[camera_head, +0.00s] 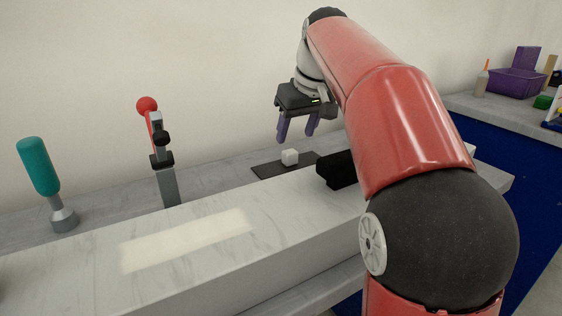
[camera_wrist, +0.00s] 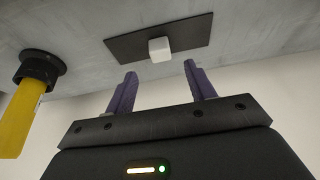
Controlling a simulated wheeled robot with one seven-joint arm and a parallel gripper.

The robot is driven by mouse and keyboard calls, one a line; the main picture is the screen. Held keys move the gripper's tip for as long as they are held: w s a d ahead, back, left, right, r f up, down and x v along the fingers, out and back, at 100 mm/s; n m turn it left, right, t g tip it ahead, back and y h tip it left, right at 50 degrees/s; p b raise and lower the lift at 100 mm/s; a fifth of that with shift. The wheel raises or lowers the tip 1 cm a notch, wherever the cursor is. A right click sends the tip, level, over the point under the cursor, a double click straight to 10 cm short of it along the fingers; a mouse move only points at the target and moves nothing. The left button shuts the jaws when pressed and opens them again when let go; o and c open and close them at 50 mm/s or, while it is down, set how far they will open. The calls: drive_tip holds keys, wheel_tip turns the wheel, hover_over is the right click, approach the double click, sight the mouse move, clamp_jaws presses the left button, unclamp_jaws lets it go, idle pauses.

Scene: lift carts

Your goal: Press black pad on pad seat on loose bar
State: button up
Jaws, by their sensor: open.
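My gripper (camera_head: 297,136) has two purple fingers that point down, apart and empty, above the back counter. A small white cube (camera_head: 290,156) sits on a thin dark plate (camera_head: 268,170) below and beyond the fingers. Both also show in the wrist view, the cube (camera_wrist: 160,49) between the fingertips in the picture and the plate (camera_wrist: 128,46) behind it. A black block (camera_head: 338,172) lies at the right of the plate, partly hidden by my arm. I cannot tell which of these is the black pad. No loose bar or pad seat can be made out for sure.
A long pale raised slab (camera_head: 90,270) runs across the front. A red-knobbed clamp (camera_head: 163,160) and a teal-handled tool (camera_head: 40,170) stand at the left. A yellow-handled tool (camera_wrist: 32,95) shows in the wrist view. A purple bin (camera_head: 515,82) stands far right.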

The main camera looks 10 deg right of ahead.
sight(290, 151)
drive_tip(key=x, duration=0.5)
drive_tip(key=shift+a+f+b, duration=0.1)
drive_tip(key=shift+f+b, duration=0.2)
drive_tip(key=shift+c, duration=0.2)
drive_tip(key=c, duration=1)
